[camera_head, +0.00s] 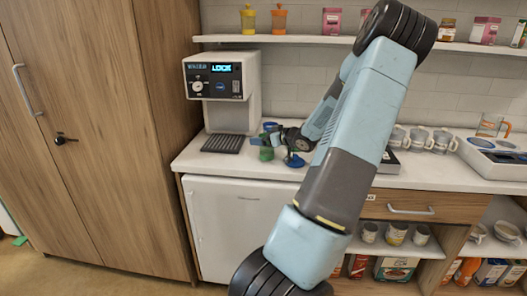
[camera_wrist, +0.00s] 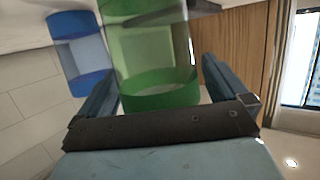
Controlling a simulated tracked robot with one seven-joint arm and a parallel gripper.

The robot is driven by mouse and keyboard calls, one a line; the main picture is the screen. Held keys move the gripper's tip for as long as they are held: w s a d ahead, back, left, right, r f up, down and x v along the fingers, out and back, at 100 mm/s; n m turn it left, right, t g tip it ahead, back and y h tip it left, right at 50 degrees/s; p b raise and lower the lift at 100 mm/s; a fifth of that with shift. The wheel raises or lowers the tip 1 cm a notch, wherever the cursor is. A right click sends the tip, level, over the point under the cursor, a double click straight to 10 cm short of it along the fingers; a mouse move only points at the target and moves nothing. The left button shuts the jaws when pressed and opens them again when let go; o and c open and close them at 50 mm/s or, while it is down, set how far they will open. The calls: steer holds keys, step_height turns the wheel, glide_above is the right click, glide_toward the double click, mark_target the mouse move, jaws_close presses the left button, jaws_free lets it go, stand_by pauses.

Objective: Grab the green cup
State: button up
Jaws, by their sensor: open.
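The green cup (camera_wrist: 150,60) is see-through with a darker green band, and it fills the space between the fingers of my gripper (camera_wrist: 160,88) in the wrist view. The fingers are open, one on each side of the cup; I cannot tell whether either touches it. A blue cup (camera_wrist: 80,52) is beside the green one in the wrist view, outside the left finger.
A blue item (camera_head: 294,160) is right of the green cup. Several mugs (camera_head: 419,139) are further right. A shelf (camera_head: 290,39) runs above, and a tall wooden cabinet (camera_head: 90,120) is at left.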

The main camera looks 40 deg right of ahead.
steer(key=shift+w, duration=0.2)
steer(key=c, duration=1)
steer(key=shift+r, duration=0.15)
steer(key=shift+c, duration=0.2)
